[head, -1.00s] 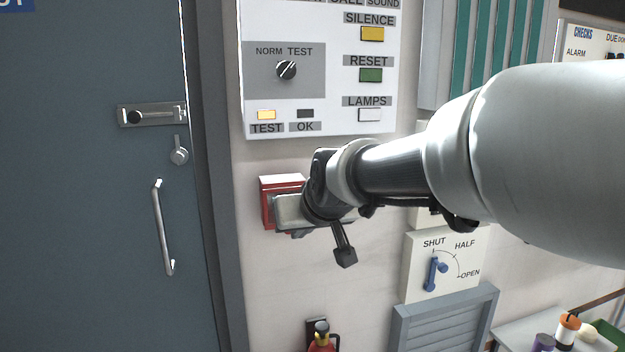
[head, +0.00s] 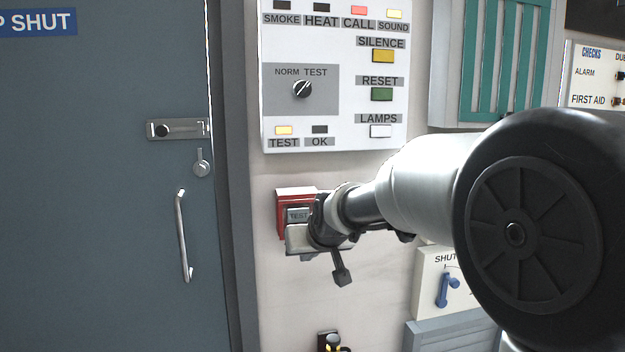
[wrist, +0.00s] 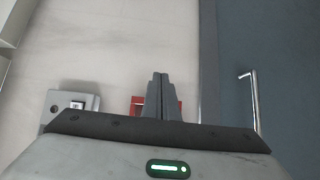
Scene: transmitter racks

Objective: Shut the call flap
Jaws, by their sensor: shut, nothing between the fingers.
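The red call box (head: 282,203) is on the wall below the white panel, right of the door. A grey face lettered TEST (head: 298,215) shows inside its red frame. My gripper covers its lower right part, so I cannot tell how the flap stands. In the wrist view, my gripper (wrist: 161,76) has its two fingers together, in front of the red box (wrist: 137,104). Red edges show on both sides of the fingers. The head view does not show the fingertips clearly, and I cannot tell whether they touch the box.
The white panel (head: 340,135) above has lit CALL, SOUND and TEST lamps. The blue-grey door (head: 100,230) with its bar handle (head: 183,237) is at the left. A blue lever (head: 447,290) on a plate is at lower right.

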